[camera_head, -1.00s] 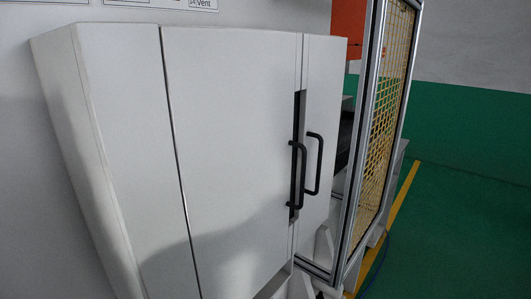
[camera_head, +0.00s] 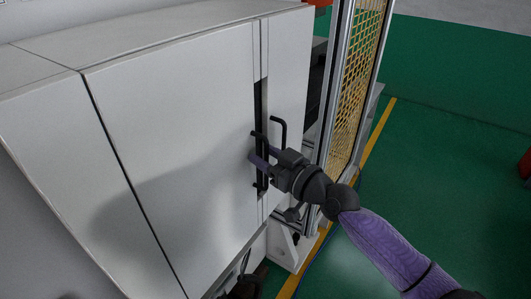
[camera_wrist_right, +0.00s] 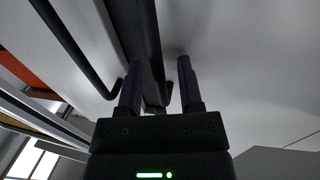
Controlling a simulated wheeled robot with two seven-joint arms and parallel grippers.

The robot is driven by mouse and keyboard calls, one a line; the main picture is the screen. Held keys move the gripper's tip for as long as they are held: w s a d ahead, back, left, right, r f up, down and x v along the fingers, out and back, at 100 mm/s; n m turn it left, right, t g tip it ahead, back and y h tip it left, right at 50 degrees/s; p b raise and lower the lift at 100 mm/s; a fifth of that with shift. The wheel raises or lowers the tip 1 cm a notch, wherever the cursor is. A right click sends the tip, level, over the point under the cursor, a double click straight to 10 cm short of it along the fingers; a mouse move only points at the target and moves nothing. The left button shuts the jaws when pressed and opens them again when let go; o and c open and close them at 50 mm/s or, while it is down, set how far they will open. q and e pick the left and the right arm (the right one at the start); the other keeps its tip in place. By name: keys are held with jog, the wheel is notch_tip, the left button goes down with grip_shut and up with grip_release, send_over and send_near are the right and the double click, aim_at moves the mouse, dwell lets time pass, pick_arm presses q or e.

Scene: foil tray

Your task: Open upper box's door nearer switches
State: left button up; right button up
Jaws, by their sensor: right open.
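The white box has a wide left door (camera_head: 175,120) and a narrower right door (camera_head: 290,70), both shut, with a dark recess between them. The left door's black bar handle (camera_head: 265,145) is partly hidden by my right gripper (camera_head: 262,164). The right door's black handle (camera_head: 284,132) stands just beside it. My right gripper is open at the left handle. In the right wrist view a black handle bar (camera_wrist_right: 146,40) runs down toward the gap between its fingers (camera_wrist_right: 158,88); contact cannot be told. My left gripper and the switches are not in view.
A metal-framed yellow mesh panel (camera_head: 358,80) stands close on the right of the box. Green floor (camera_head: 430,190) with a yellow line lies open beyond it. In the right wrist view the other handle (camera_wrist_right: 72,45) runs close to the left of my fingers.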

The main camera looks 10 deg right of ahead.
grip_shut()
dwell(1.5)
